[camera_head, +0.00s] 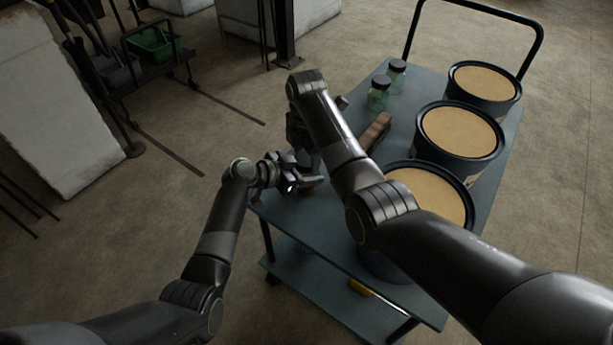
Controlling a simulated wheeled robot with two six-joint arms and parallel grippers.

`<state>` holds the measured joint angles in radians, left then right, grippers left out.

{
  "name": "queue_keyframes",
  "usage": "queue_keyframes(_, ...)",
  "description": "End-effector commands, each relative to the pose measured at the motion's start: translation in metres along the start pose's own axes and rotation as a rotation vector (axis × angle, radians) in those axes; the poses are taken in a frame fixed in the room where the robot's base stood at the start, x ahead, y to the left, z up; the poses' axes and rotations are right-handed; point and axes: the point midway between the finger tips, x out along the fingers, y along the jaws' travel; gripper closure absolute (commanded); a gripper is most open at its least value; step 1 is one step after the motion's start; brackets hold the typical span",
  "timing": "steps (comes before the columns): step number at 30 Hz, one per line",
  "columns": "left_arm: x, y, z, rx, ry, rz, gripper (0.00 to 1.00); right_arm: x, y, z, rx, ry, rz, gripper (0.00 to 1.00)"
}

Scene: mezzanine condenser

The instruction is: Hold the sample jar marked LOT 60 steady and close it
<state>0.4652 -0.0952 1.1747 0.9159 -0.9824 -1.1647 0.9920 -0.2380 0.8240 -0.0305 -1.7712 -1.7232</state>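Two small glass jars with dark lids, a nearer jar (377,97) and a farther jar (397,77), stand upright at the back left of the blue-grey cart top (412,82). No LOT marking is readable on either. My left gripper (308,179) is low over the cart's near left corner. A small orange-brown patch (310,188) shows beside its fingers; I cannot tell what it belongs to. My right gripper (303,145) is just above the left one, largely behind my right forearm. The fingers of both are too dark and covered to read, and anything between them is hidden.
Three dark tubs with tan contents line the cart's right side: far (484,82), middle (460,133) and near (432,190). A brown block-like object (377,131) lies mid-cart. A yellow item (361,288) is on the lower shelf.

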Motion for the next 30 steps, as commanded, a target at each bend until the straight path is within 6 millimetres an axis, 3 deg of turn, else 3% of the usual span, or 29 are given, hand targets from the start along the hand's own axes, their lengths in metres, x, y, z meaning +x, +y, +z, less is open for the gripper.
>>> queue_keyframes(1, 0.0000, 0.0001, 0.0002, 0.000, 0.000, 0.000, 1.00, -0.0002, 0.0001, -0.0001, 0.000, 0.000, 0.000, 0.44)
queue_keyframes(8, 0.0000, 0.0000, 0.0002, 0.000, 0.000, 0.000, 1.00, -0.0004, 0.0001, 0.0000, 0.000, 0.000, 0.000, 0.73)
queue_keyframes(17, 0.0000, 0.0000, 0.0003, 0.000, 0.000, 0.000, 1.00, -0.0005, 0.0001, 0.0000, 0.065, 0.000, 0.000, 0.74)
queue_keyframes(24, 0.0000, -0.0001, 0.0003, 0.000, 0.000, 0.000, 1.00, -0.0003, 0.0003, -0.0001, 0.390, 0.000, 0.001, 0.74)
queue_keyframes(30, 0.0000, -0.0001, 0.0003, 0.000, -0.001, 0.000, 1.00, -0.0003, 0.0003, -0.0001, 0.569, 0.000, 0.001, 0.74)
